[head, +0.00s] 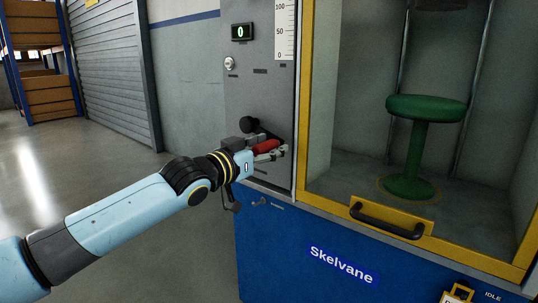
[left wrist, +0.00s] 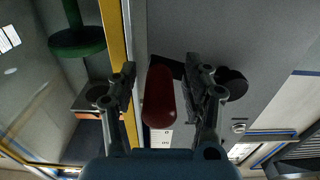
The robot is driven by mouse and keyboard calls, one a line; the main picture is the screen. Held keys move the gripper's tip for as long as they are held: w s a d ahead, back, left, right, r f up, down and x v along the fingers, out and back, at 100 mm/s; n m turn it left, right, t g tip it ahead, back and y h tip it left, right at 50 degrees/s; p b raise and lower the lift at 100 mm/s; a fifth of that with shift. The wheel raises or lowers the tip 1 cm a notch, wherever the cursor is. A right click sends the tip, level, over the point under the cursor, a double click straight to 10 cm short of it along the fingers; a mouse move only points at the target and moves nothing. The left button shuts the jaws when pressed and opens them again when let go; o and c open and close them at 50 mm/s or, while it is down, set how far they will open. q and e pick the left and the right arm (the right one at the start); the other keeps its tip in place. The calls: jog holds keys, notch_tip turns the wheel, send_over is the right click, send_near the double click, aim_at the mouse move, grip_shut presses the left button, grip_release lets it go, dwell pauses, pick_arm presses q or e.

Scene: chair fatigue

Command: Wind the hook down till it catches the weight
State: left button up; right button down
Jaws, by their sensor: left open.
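A red handle grip (head: 266,147) sticks out of the grey machine panel. It also shows in the left wrist view (left wrist: 159,96), between the fingers of my left gripper (left wrist: 160,70). My left gripper (head: 270,150) is open around the grip, one finger on each side. I cannot tell whether the fingers touch it. A dark object (head: 440,4) hangs over the green stool (head: 425,105) at the top of the cabinet, mostly cut off by the picture edge. I cannot make out a hook or a weight. My right gripper is not in view.
A round black knob (head: 248,123) sits just above the grip. The display (head: 241,32) reads 0, beside a vertical scale (head: 285,30). The yellow-framed cabinet door has a dark handle (head: 386,221). Open floor (head: 80,160) lies to the left.

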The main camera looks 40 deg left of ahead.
pick_arm(q)
jog(key=shift+w, duration=0.1)
jog(key=shift+c, duration=0.3)
grip_shut()
